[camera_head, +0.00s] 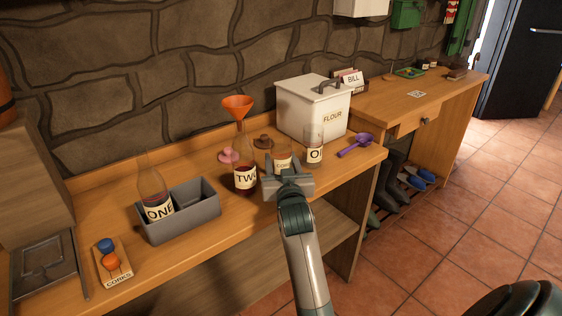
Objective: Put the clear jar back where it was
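A clear glass jar (283,150) with a pale label stands on the wooden bench, left of the flour bin; its lower part is hidden by my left gripper. My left gripper (287,178) is right at this jar, on its near side. The fingertips are hidden, so I cannot tell whether they are closed on it. A second clear glass container (314,140), labelled with an "O", stands just to the right. I cannot tell which one the task means. My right gripper is out of view.
Bottle ONE (152,188) stands in a grey bin (206,213). The flour bin (297,108), purple scoop (356,145), brown lid (263,142) and pink lid (228,155) are near.

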